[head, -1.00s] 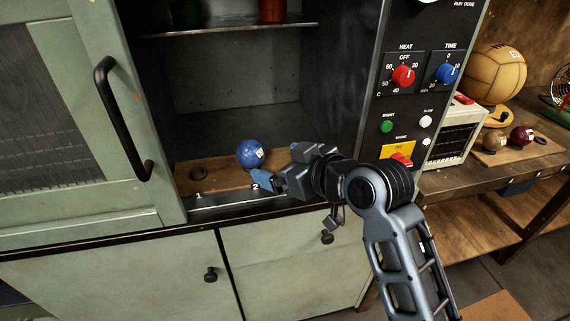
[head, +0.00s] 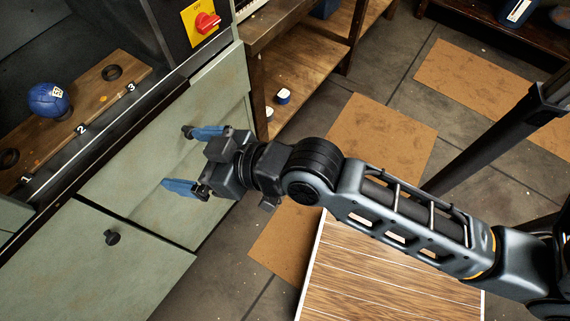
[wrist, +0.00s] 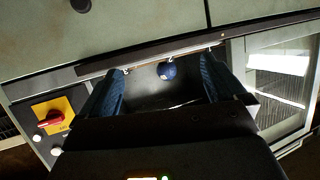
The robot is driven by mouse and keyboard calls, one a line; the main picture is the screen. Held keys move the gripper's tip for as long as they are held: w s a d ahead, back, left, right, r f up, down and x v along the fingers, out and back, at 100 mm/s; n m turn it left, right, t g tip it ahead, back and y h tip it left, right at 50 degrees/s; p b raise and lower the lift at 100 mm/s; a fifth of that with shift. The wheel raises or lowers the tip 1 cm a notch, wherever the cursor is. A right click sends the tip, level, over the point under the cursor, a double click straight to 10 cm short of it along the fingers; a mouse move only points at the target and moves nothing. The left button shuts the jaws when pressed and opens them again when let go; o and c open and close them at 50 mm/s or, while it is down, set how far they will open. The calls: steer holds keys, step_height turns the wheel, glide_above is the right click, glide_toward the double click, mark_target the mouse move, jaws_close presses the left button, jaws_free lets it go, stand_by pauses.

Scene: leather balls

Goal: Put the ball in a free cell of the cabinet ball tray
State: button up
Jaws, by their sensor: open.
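The blue ball (head: 48,100) with a small white label sits at the middle place of the wooden ball tray (head: 95,97), behind the number 2. The dark rings at number 1 (head: 8,158) and number 3 (head: 112,72) hold no ball. My gripper (head: 180,160) is open and empty, with blue fingers spread. It is outside the cabinet, in front of the green lower doors, to the right of and apart from the ball. In the wrist view the ball (wrist: 166,70) shows in the distance between the two fingers.
The cabinet's front ledge (head: 130,115) runs between my gripper and the tray. A green lower door with a black knob (head: 112,237) is at lower left. A red switch on a yellow plate (head: 206,22) is above. A wooden bench (head: 290,75) stands right. Open floor lies beyond.

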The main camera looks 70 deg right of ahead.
steer(key=s+f+v, duration=0.1)
steer(key=f+v, duration=0.2)
steer(key=v, duration=1.9)
steer(key=shift+s+d+n+t, duration=0.15)
steer(key=shift+d+n+t, duration=0.15)
steer(key=shift+d+t, duration=0.1)
steer(key=shift+r, duration=0.1)
steer(key=shift+c, duration=0.5)
stand_by(0.4)
